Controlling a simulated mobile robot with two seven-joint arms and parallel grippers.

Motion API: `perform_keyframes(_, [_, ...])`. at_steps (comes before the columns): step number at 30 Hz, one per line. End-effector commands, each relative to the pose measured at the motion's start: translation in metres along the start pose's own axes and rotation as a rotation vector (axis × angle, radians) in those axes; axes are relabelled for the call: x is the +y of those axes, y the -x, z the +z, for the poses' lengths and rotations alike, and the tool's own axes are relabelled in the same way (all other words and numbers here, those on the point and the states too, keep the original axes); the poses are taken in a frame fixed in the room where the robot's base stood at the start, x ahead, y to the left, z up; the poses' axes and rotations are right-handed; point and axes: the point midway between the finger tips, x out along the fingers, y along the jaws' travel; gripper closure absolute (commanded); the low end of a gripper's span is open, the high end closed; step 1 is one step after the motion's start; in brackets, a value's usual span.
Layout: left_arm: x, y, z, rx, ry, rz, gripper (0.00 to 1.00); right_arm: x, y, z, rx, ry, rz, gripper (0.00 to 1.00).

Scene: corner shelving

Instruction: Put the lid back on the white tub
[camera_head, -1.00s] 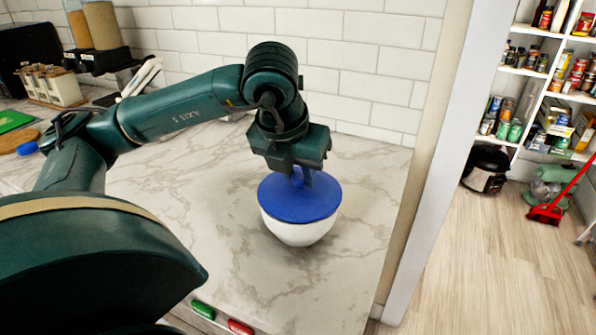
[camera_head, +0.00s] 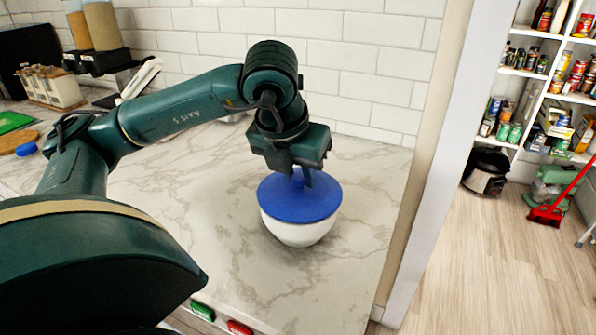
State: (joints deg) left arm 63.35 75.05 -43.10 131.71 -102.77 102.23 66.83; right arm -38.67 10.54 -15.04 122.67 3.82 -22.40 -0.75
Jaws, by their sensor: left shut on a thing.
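The white tub (camera_head: 297,232) stands upright on the marble counter near its right end. The blue lid (camera_head: 299,204) lies over the tub's mouth and covers it from this view. I cannot tell whether the lid is fully seated. My right gripper is not in view.
The marble counter (camera_head: 200,205) is clear around the tub, with a tiled wall behind. A wall edge (camera_head: 425,180) borders the counter's right end. Dispensers (camera_head: 100,28) and a caddy (camera_head: 52,87) stand at the back left. Pantry shelves (camera_head: 521,71) are beyond.

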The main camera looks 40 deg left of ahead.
Motion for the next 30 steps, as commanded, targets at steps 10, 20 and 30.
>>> perform_keyframes(10, [0.0001,0.0001,0.0001,0.000,0.000,0.000,0.64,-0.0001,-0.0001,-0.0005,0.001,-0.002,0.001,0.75])
perform_keyframes(20, [0.0002,0.0001,0.0000,0.000,0.000,0.001,0.49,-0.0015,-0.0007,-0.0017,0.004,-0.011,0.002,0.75])
perform_keyframes(30, [0.0002,0.0000,-0.0001,0.000,0.000,0.001,0.27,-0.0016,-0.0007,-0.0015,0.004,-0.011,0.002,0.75])
